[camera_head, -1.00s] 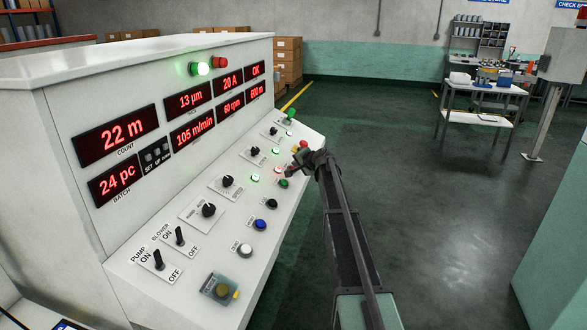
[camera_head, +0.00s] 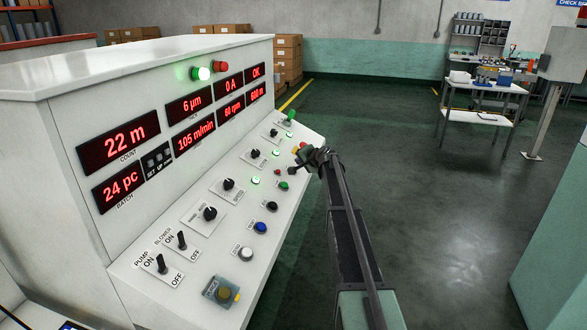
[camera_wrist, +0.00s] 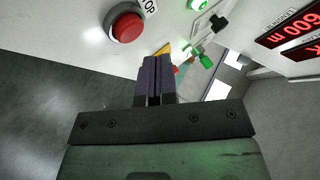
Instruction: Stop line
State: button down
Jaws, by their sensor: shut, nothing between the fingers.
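In the head view my gripper (camera_head: 297,169) is over the right edge of the sloping control panel (camera_head: 190,262). A small red control (camera_head: 277,172) and a green button (camera_head: 284,185) are close to it. Which head-view control is the stop button is hard to tell.
A yellow-based red button (camera_head: 303,146) is just beyond my gripper. Several knobs, switches and buttons line the panel, below red readouts (camera_head: 118,140). A green lamp (camera_head: 200,72) is lit on top; the red lamp (camera_head: 220,65) looks dark. Open floor (camera_head: 430,210) is at right.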

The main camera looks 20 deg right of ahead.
jog(key=r+p, duration=0.1)
jog(key=d+r+p, duration=0.1)
jog(key=s+r+p, duration=0.1)
jog(key=shift+d+r, duration=0.25)
jog(key=shift+r, duration=0.15)
dwell(2.0)
